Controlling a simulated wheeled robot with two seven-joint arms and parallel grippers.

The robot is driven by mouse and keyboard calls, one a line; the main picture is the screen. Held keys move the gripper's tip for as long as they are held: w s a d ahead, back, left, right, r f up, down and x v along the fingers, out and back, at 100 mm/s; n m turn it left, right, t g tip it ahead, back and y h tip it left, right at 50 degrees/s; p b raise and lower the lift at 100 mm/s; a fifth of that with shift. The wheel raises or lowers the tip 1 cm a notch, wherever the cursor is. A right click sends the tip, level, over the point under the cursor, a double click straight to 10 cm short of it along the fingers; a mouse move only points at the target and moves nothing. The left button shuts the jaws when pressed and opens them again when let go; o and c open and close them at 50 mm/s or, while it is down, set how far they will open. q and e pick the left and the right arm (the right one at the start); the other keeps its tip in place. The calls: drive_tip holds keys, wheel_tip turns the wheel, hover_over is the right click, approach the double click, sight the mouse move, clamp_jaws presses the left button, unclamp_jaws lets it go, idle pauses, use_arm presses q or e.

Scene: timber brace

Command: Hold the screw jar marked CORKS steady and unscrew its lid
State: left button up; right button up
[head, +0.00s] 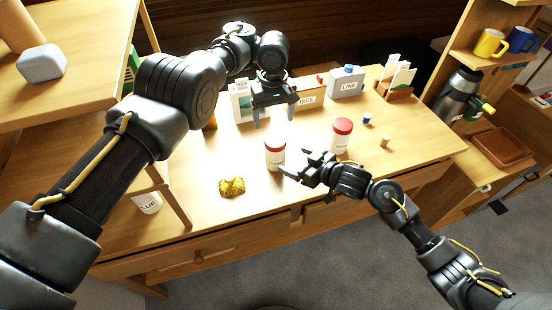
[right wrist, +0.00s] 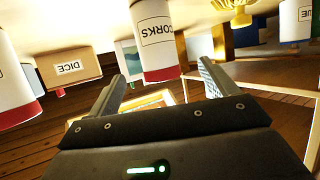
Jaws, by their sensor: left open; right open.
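The CORKS jar (head: 275,158), white with a red lid (head: 275,145), stands upright on the desk. It also shows upside down in the right wrist view (right wrist: 152,32), its label readable and its red lid (right wrist: 161,75) lower in the picture. My right gripper (head: 295,164) is open just right of the jar, fingers pointing at it. In the right wrist view the jar appears between the two finger lines of my right gripper (right wrist: 160,88); contact cannot be told. My left gripper (head: 273,117) is open and empty, fingers downward, above and behind the jar.
A second red-lidded white jar (head: 341,140) stands to the right. A DICE box (head: 308,100) and a LINE box (head: 347,84) stand behind. A yellow object (head: 232,187) lies left of the CORKS jar. A small blue item (head: 367,119) and a cork-coloured piece (head: 385,141) sit at right.

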sight(282, 156)
use_arm(q)
drive_tip(key=shift+w+d+f+b, duration=0.1)
drive_tip(key=shift+w+f+b, duration=0.15)
drive_tip(key=shift+f, duration=0.45)
use_arm(e)
drive_tip(key=shift+w+d+f, duration=0.1)
drive_tip(key=shift+w+f, duration=0.15)
drive_tip(key=shift+f, duration=0.5)
use_arm(q)
drive_tip(key=shift+s+r, duration=0.1)
use_arm(e)
drive_tip(key=shift+r, duration=0.1)
use_arm(q)
drive_tip(key=shift+d, duration=0.1)
drive_tip(key=shift+s, duration=0.1)
use_arm(e)
drive_tip(key=x, duration=1)
drive_tip(key=shift+w, duration=0.2)
